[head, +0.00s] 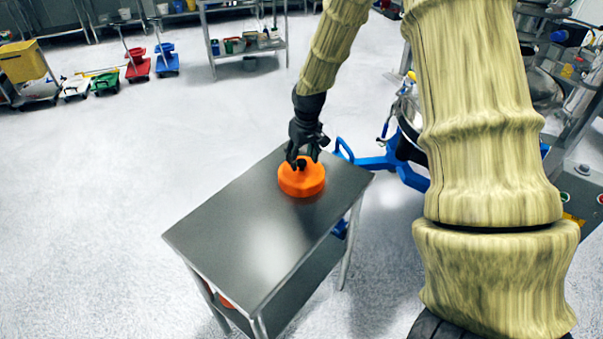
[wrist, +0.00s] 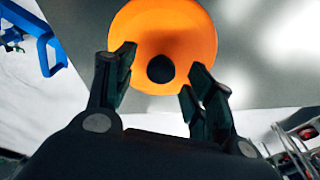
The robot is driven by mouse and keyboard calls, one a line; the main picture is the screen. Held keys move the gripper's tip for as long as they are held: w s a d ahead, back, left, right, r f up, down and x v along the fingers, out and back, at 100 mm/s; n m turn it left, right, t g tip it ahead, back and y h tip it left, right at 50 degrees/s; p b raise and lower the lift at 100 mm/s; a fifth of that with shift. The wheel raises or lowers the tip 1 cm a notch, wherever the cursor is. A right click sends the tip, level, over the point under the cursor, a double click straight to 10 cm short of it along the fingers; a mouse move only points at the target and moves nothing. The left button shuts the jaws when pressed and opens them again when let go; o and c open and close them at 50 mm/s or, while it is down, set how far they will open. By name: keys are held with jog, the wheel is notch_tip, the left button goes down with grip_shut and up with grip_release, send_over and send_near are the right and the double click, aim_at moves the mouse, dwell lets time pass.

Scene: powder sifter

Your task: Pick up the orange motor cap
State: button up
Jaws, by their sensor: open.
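The orange motor cap (head: 302,180) is a round orange piece with a dark knob at its centre. It lies on the grey metal table (head: 235,235) near the table's far right corner. My gripper (head: 303,158) is directly above the cap, pointing down. In the wrist view the cap (wrist: 185,30) fills the upper middle, and its dark knob (wrist: 160,69) shows between the two fingertips. My gripper (wrist: 158,75) is open, with a finger on either side of the knob. I cannot tell whether the fingers touch the cap.
A blue-legged stand (head: 385,162) with machinery is close behind the table's right end. Another orange item (head: 226,301) shows on the table's lower shelf. Red and blue bucket carts (head: 137,68) and a shelf trolley (head: 247,50) stand far back. The tabletop left of the cap is clear.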

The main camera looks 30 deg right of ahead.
aim_at(301, 171)
jog(key=shift+w+f, duration=0.25)
jog(key=shift+f, duration=1.05)
grip_shut()
